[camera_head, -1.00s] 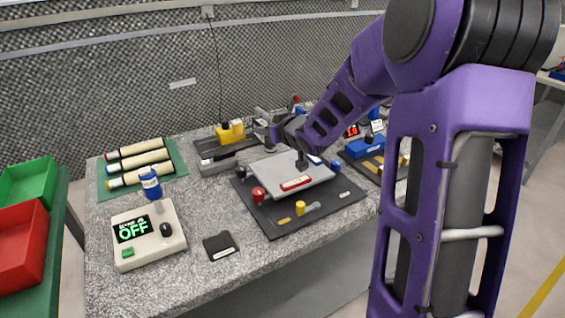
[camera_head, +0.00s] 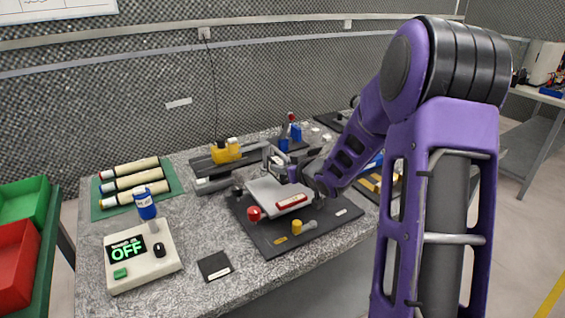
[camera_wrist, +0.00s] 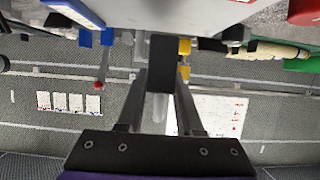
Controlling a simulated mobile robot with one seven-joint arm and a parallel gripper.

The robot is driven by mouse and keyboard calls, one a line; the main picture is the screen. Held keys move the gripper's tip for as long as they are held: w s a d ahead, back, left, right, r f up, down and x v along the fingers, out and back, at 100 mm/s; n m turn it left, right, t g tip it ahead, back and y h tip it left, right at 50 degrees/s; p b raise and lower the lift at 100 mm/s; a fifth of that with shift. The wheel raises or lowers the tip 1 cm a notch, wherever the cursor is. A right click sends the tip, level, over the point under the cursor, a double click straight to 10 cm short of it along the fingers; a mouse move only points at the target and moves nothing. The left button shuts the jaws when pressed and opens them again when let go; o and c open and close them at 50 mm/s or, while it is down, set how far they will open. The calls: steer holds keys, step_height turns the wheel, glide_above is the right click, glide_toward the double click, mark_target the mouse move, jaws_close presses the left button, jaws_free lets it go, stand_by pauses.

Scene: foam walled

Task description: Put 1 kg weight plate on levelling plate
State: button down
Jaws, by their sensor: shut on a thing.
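The levelling plate (camera_head: 265,191) is a light grey plate with a red strip on its front edge. It sits above a dark base board (camera_head: 265,236) with a red knob (camera_head: 254,213) and a yellow knob (camera_head: 297,227). My gripper (camera_head: 297,172) is beside the back right of the plate, pointing left. In the wrist view my gripper (camera_wrist: 160,75) is shut on a dark block (camera_wrist: 162,50). I cannot tell whether this block is the 1 kg weight plate. The grey plate edge (camera_wrist: 190,8) shows at the top of the wrist view. Contact between block and plate is unclear.
A white scale reading OFF (camera_head: 143,262) and a small black labelled square (camera_head: 215,266) are at the front left. Rolls on a green mat (camera_head: 135,185) lie at the back left. A yellow item on a dark fixture (camera_head: 226,154) stands behind the plate. Bare bench lies between.

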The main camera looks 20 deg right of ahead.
steer(key=shift+f, duration=1.2)
steer(key=shift+b, duration=0.3)
steer(key=shift+f, duration=0.2)
steer(key=c, duration=0.6)
jaws_free()
steer(key=shift+f, duration=0.1)
steer(key=shift+o, duration=0.2)
steer(key=shift+r, duration=0.3)
steer(key=p+v, duration=0.2)
steer(key=v, duration=1)
